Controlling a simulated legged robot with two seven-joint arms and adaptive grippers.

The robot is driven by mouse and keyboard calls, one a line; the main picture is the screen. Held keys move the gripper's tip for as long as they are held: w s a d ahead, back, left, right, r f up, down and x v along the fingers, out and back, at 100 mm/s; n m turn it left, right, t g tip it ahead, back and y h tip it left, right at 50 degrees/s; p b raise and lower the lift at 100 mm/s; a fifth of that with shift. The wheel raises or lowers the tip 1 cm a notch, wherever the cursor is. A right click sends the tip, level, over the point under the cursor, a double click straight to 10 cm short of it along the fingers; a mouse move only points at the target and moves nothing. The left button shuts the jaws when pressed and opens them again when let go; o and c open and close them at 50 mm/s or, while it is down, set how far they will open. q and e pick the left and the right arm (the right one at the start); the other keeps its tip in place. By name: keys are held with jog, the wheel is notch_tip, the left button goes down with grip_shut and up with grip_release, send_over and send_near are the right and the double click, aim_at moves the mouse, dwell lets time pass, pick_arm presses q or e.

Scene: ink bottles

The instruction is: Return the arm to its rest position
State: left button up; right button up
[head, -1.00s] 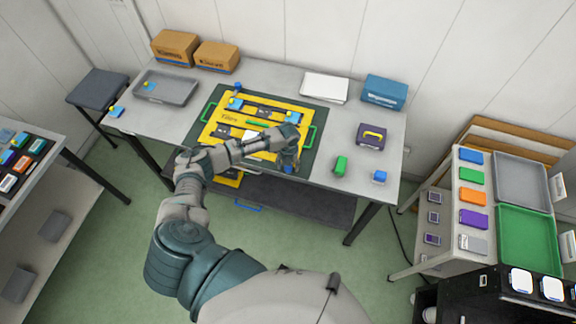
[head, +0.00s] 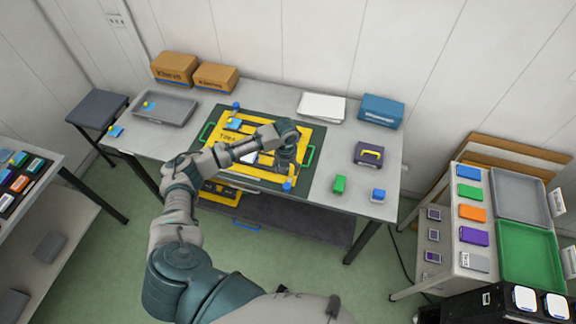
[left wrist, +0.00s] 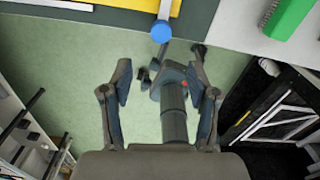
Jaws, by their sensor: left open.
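My left arm reaches in over the table (head: 330,195). Its gripper (head: 285,168) points down above the right part of the yellow frame (head: 262,179). In the left wrist view the two fingers of my left gripper (left wrist: 161,95) stand apart with nothing between them. A round blue piece (left wrist: 160,32) on a pale stem lies beyond the fingertips, apart from them. In the head view a blue piece (head: 287,186) shows at the front right corner of the yellow frame. My right gripper is not in view.
A green block (head: 339,184) and a blue-topped block (head: 378,195) stand at the table's front right. A purple box (head: 368,154), blue box (head: 381,111), white stack (head: 321,107) and grey tray (head: 165,107) are also on the table. A side shelf (head: 440,262) stands right.

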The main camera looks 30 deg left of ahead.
pick_arm(q)
jog(key=s+d+f+n+t+h, duration=0.1)
jog(key=s+d+f+n, duration=0.3)
jog(key=s+d+n, duration=0.4)
jog(key=s+d+f+n+t+h, duration=0.1)
jog(key=s+d+f+n+h, duration=0.1)
jog(key=s+d+f+n, duration=0.5)
jog(key=s+a+r+n+t+y, duration=0.1)
jog(key=s+a+r+n, duration=0.15)
jog(key=s+n, duration=0.4)
jog(key=s+a+r+n+t+y, duration=0.1)
jog(key=s+a+r+n+y, duration=0.15)
jog(key=s+n, duration=0.4)
notch_tip(320, 180, down, 32)
jog(key=s+r+n+g+b, duration=0.1)
jog(key=s+g+b, duration=0.1)
jog(key=b, duration=0.2)
jog(key=s+a+f+g+b, duration=0.1)
jog(key=s+a+f+b, duration=0.1)
jog(key=s+f, duration=1.4)
notch_tip(320, 180, down, 2)
jog(key=shift+s+a+f, duration=0.1)
jog(key=shift+s+a, duration=0.1)
jog(key=shift+a, duration=0.65)
